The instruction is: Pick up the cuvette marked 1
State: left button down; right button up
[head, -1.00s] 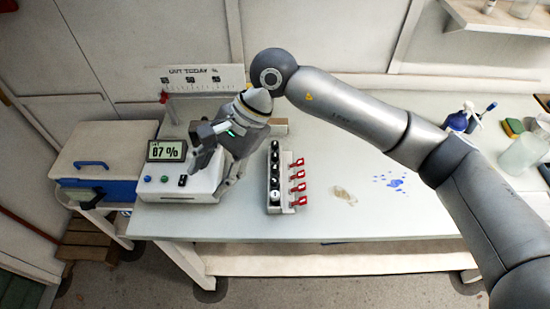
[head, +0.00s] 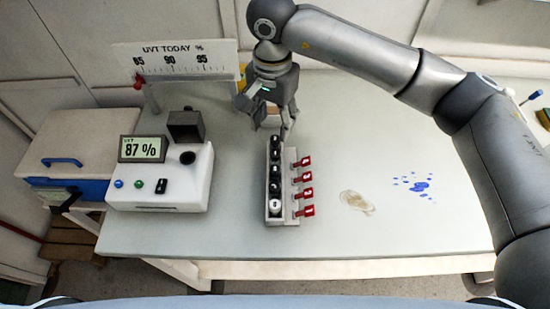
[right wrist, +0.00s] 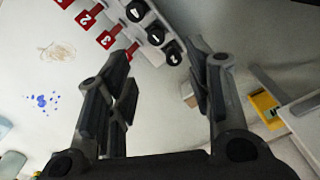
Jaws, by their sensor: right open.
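A white rack (head: 295,214) on the bench holds a row of black-capped cuvettes. In the right wrist view a cap marked 1 (right wrist: 155,37) sits between a cap marked 4 (right wrist: 137,10) and the end cap (right wrist: 172,57), whose mark is hard to read. The cuvette marked 1 (head: 274,157) appears second from the far end in the head view; its digit is too small to read there. My right gripper (head: 266,112) is open and empty above the rack's far end, fingers pointing down. My left gripper is out of view.
Red numbered tags (head: 305,210) stick out from the rack's right side. A meter reading 87 % (head: 142,149) stands to the left, with a UVT scale board (head: 175,58) behind it. A small tan block (head: 269,118) lies beyond the rack.

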jog(key=f, duration=0.1)
jog(key=p, duration=0.2)
send_over(275, 153)
jog(key=f, duration=0.5)
jog(key=shift+w+a+f, duration=0.15)
jog(key=shift+w, duration=0.2)
jog(key=f+p, duration=0.1)
jog(key=f, duration=0.1)
jog(key=s+f+p, duration=0.1)
jog(key=f+p, duration=0.1)
jog(key=shift+d+f, duration=0.2)
jog(key=shift+f, duration=0.05)
jog(key=shift+w+f, duration=0.15)
jog(key=shift+f, duration=0.25)
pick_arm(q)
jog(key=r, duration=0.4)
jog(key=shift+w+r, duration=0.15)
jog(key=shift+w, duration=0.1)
pick_arm(e)
jog(key=c, duration=1)
jog(key=shift+c, duration=0.2)
